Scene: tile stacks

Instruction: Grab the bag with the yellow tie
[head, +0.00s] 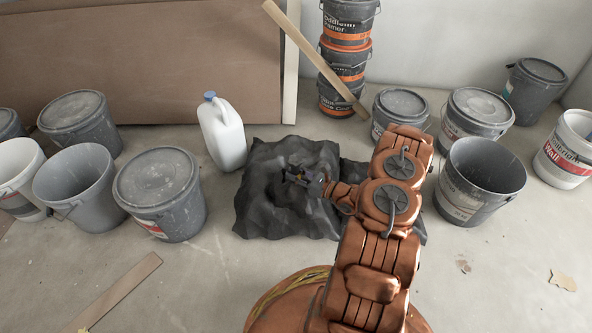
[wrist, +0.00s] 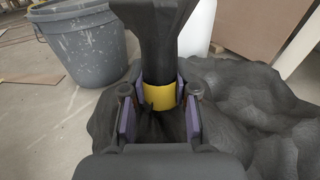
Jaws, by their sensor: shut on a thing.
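A dark grey bag (head: 270,215) lies crumpled on the floor in the middle of the head view. In the wrist view the same bag (wrist: 255,110) fills the lower right, and its gathered neck (wrist: 158,55) rises upright with a yellow tie (wrist: 160,95) around it. My gripper (wrist: 157,112) has its fingers on both sides of the neck at the tie, shut on it. In the head view my gripper (head: 308,180) is over the bag's top, and the tie cannot be made out there. My arm hides the area right of the bag, where more dark material shows.
A white jug (head: 222,135) stands just behind the bag at left. Grey buckets (head: 160,190) stand to the left, and an open bucket (head: 480,180) to the right. Stacked buckets (head: 346,60) and a leaning plank (head: 315,60) are behind. The floor at front left holds a wooden strip (head: 113,292).

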